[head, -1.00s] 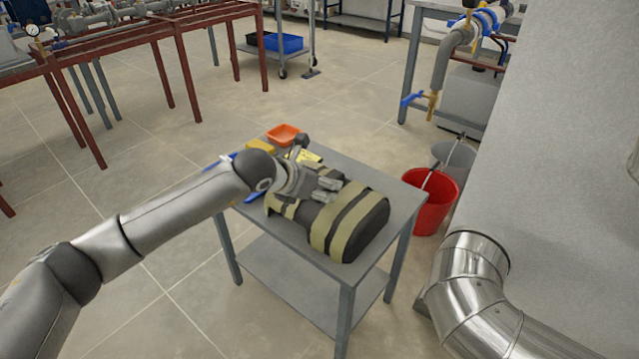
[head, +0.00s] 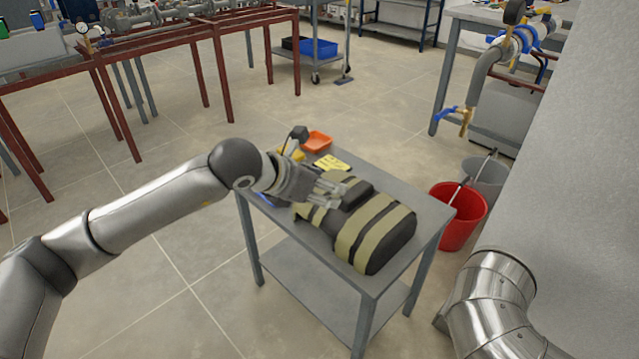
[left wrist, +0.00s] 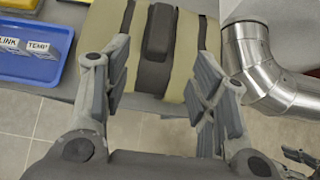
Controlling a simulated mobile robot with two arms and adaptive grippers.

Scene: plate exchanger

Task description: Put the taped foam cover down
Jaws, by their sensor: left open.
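The taped foam cover (head: 375,233) is a dark grey rounded block with wide beige tape bands and a raised dark grip on top. It lies on the small grey cart's top (head: 428,207). In the left wrist view the cover (left wrist: 185,45) fills the upper middle. My left gripper (head: 338,188) is open at the cover's left end, its fingers pointing at the raised grip (head: 357,194). In the left wrist view my gripper's fingers (left wrist: 163,70) are spread and empty, with the grip between and beyond them. A grey jointed part, perhaps my right gripper (left wrist: 300,157), shows at the lower right corner.
A red bucket (head: 458,214) stands right of the cart, near a silver pipe (head: 490,310). Floor left of the cart is clear.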

